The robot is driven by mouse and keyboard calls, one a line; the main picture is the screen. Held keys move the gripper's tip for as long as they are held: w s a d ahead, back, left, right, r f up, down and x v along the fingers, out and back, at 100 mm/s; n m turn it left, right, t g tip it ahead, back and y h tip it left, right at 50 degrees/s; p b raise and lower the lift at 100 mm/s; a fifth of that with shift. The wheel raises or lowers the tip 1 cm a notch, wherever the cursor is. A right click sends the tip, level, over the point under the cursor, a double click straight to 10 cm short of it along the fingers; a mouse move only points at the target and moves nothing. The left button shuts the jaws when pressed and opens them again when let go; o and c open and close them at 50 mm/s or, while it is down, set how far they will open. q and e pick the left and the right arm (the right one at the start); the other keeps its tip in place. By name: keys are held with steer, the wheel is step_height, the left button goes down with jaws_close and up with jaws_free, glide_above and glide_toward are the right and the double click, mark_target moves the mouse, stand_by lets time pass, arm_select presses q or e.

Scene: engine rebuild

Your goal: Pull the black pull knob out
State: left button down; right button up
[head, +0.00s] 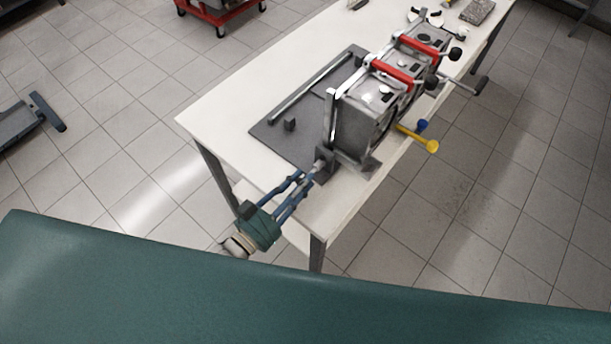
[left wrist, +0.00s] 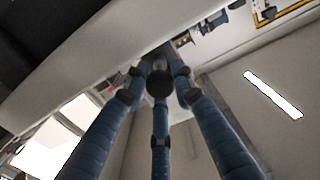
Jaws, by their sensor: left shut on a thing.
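The black pull knob (left wrist: 159,83) shows as a dark round end between the blue fingers in the left wrist view. My left gripper (head: 312,173) reaches in from the lower left, at the near end of the grey engine block (head: 358,128). Its several fingers (left wrist: 160,100) are closed around the knob. In the head view the fingertips meet a dark bracket (head: 326,160) at the block's near lower corner, and the knob is mostly hidden by the fingers there. My right gripper is in neither view.
The engine block stands on a long white table (head: 218,118) with a dark mat (head: 270,133). Red bars (head: 392,70) cross the block's top. A red cart (head: 222,14) stands behind on open tiled floor.

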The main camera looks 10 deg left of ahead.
arm_select(q)
steer(key=c, duration=1.5)
jaws_free()
steer(key=shift+a+r, duration=0.1)
steer(key=shift+r, duration=0.2)
steer(key=shift+o, duration=0.2)
steer(key=shift+s, duration=0.25)
steer(key=shift+a+f, duration=0.1)
steer(key=shift+s+a+f, duration=0.1)
steer(key=shift+s+a, duration=0.05)
steer(key=shift+s, duration=0.2)
steer(key=v, duration=1.1)
steer(key=shift+s, duration=0.1)
